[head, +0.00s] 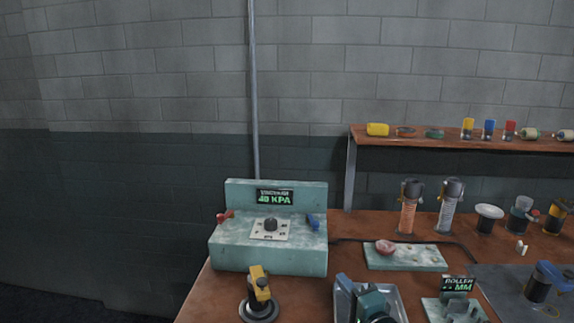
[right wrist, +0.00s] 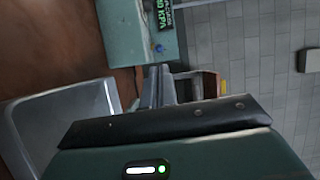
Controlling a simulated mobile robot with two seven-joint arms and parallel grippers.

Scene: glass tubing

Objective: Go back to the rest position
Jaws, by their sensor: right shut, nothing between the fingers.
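My right gripper (head: 345,284) shows at the bottom middle of the head view, with its teal body and a green light. It is above or beside a grey metal tray (head: 398,299); I cannot tell its height. In the right wrist view its fingers (right wrist: 158,84) are together with nothing between them. They point toward the pale green pressure box (right wrist: 130,35) and are apart from it. That box (head: 225,258) stands at the left of the bench in the head view, its display reading about 40 KPA. My left gripper is not in view.
A yellow-topped tool on a round base (head: 258,312) stands left of my right gripper. A roller unit (head: 458,310), a green slab (head: 425,260) and several cylinders are to the right. A shelf (head: 440,145) runs along the wall. The tray also shows in the wrist view (right wrist: 35,105).

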